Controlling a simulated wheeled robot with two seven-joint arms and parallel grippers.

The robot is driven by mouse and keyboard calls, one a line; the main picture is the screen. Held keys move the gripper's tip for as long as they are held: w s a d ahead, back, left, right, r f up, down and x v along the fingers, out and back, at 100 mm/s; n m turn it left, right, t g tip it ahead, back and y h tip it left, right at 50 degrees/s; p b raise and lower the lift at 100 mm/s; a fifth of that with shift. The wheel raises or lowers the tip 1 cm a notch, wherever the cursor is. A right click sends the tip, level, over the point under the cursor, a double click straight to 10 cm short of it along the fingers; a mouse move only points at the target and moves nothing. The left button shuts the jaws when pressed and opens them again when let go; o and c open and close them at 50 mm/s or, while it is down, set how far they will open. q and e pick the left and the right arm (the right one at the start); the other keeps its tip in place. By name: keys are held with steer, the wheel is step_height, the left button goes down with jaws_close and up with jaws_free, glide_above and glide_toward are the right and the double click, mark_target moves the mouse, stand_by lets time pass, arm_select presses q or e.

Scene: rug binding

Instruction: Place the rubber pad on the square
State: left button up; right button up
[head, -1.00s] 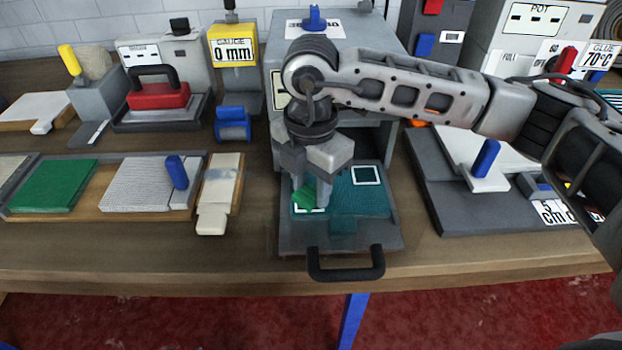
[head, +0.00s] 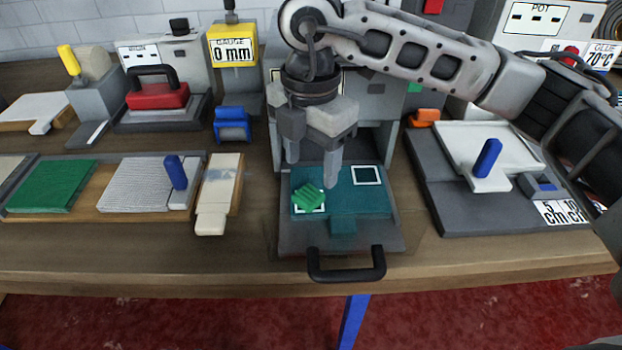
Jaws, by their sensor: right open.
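The small green ridged rubber pad (head: 308,196) lies on the teal mat (head: 345,200) in the pulled-out tray. It covers most of the left white-outlined square, whose white edges show around it. The pad looks turned relative to that square. A second white-outlined square (head: 367,176) on the right of the mat is bare. My right gripper (head: 311,172) is open and empty, its fingers pointing down above and behind the pad, apart from it. My left gripper is out of view.
The tray's black handle (head: 346,264) sticks out at the front. A grey board with a white plate and blue knob (head: 487,158) stands on the right.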

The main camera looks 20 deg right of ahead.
mark_target(311, 192)
step_height(311, 192, up, 7)
steer(key=shift+f, duration=0.15)
stand_by(0.4)
